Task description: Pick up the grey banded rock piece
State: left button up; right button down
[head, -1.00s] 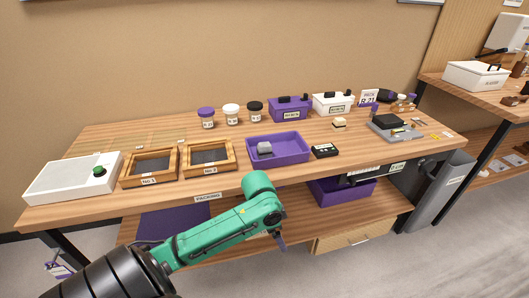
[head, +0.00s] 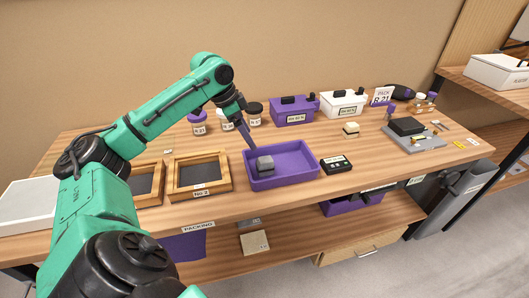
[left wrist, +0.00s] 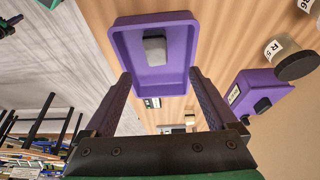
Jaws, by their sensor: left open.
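The grey rock piece (head: 265,164) lies in the left part of a shallow purple tray (head: 290,180) on the bench. It also shows in the left wrist view (left wrist: 155,50), inside the tray near its middle; its bands are too small to make out. My left gripper (head: 246,143) is above the back left of the tray, pointing down, apart from the rock. In the left wrist view its two fingers (left wrist: 160,74) are spread wide with nothing between them, and the rock lies beyond the tips. My right gripper is not in view.
A small black device (head: 336,164) sits right of the tray. A wooden frame (head: 226,184) stands left of it. Lidded jars (head: 254,114), a purple box (head: 293,111) and a white box (head: 343,104) stand behind. Bare bench lies between the tray and the boxes.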

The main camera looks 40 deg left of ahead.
aim_at(263, 159)
pick_arm(q)
jog(key=x, duration=0.4)
jog(key=d+p+x, duration=0.1)
jog(key=x, duration=0.2)
jog(key=shift+s+d+r, duration=0.1)
jog(key=shift+s+d, duration=0.05)
jog(key=shift+s, duration=0.15)
jog(key=x, duration=0.5)
jog(key=shift+w+f+p, duration=0.1)
jog(key=shift+f+p, duration=0.25)
jog(key=shift+f, duration=0.05)
jog(key=shift+w+f, duration=0.2)
jog(key=shift+f, duration=0.3)
jog(key=shift+r, duration=0.1)
jog(key=c, duration=1.4)
grip_shut()
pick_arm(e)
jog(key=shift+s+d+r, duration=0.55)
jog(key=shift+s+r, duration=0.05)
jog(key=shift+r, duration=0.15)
pick_arm(q)
jog(key=shift+r, duration=0.1)
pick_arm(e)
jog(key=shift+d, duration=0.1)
